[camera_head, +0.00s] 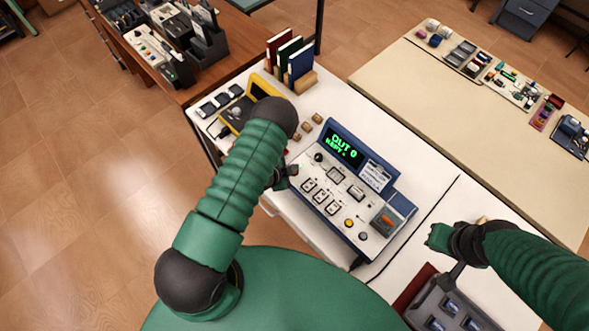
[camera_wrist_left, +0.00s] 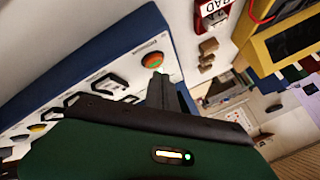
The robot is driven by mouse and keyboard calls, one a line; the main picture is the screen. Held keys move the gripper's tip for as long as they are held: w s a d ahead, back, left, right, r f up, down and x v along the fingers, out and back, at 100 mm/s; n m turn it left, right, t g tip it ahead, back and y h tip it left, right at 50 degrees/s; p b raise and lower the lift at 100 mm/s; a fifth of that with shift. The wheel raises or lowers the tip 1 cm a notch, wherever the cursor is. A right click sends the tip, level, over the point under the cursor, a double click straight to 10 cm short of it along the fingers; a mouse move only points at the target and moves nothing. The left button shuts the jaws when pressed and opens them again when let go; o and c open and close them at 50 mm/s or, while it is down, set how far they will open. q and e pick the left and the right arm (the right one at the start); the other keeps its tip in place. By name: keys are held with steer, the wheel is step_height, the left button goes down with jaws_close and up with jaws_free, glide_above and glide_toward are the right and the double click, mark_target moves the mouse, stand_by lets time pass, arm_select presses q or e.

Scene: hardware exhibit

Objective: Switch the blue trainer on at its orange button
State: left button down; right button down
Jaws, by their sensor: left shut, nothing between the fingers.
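The blue trainer (camera_head: 390,190) stands on the white table, its display lit with green text reading "OUT 0" and a smaller line. It also shows in the left wrist view (camera_wrist_left: 95,63). The orange button (camera_wrist_left: 153,61), with a green rim, is at the end of the row of switches. In the head view my left gripper and arm hide it. My left gripper (camera_head: 289,177) is shut and empty at the trainer's left end. In the left wrist view its fingers (camera_wrist_left: 165,92) are close by the button; I cannot tell whether they touch. My right gripper (camera_head: 440,237) is at the right, its fingers unclear.
An orange rocker (camera_head: 385,221) is at the trainer's right end. A yellow meter (camera_head: 262,87), small wooden blocks (camera_head: 306,128) and a book rack (camera_head: 302,82) stand behind. A dark tray (camera_head: 437,309) is at the lower right. The beige table (camera_head: 430,105) has clear room.

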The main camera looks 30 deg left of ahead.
arm_select(q)
steer(key=shift+r, duration=0.15)
step_height(320, 180, up, 6)
steer(key=p, duration=0.4)
steer(key=shift+f, duration=0.2)
